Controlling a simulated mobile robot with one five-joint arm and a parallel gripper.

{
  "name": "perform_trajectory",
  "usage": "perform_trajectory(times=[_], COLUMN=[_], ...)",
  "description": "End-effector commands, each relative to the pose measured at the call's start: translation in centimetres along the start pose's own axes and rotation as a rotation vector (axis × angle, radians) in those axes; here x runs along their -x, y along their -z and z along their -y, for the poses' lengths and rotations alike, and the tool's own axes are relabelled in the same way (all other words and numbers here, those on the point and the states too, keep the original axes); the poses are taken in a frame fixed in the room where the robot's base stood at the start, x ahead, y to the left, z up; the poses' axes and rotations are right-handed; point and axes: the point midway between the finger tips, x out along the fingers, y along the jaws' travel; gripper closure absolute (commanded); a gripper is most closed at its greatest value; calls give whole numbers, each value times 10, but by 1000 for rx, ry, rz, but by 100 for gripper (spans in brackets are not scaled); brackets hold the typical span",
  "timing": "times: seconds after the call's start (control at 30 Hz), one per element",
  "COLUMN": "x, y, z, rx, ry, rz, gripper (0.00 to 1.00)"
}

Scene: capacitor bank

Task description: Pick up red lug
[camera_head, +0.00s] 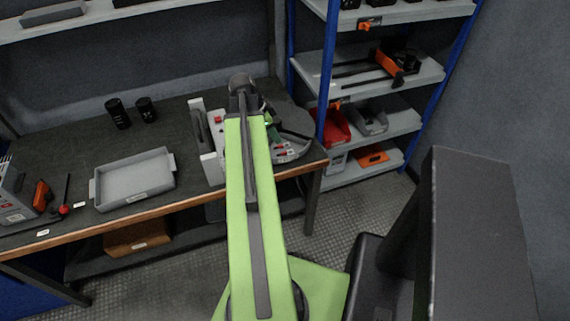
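My green arm (250,200) reaches over the dark workbench, and its dark joint (241,85) is at the far end. My gripper is hidden behind the arm, so I cannot see whether it is open or shut. A small red piece (218,118) shows on a light grey fixture (213,165) just left of the arm. Another small red piece (281,153) shows in a round grey holder right of the arm, near some green parts. I cannot tell which of these is the red lug.
An empty grey tray (134,180) sits on the bench left of the fixture. Two black cylinders (118,112) stand behind it. A red-tipped probe (65,209) lies at the far left. A blue-framed shelf (327,70) with a red bin (336,128) stands right of the bench.

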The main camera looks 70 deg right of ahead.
Motion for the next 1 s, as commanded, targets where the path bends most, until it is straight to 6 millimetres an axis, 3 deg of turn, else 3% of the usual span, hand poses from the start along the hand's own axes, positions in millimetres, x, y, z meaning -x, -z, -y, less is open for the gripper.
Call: perform_trajectory(times=[0.03, 0.17, 0.43, 0.73, 1.0], x=[-22, -44, -50, -97, -96], y=[-4, -3, -1, -7, -4], z=[0, 0, -1, -6, -6], rx=[-1, 0, 0, 0, 0], ry=[0, -1, -1, -1, -1], rz=[0, 0, 0, 0, 0], gripper=[63, 63, 63, 63, 64])
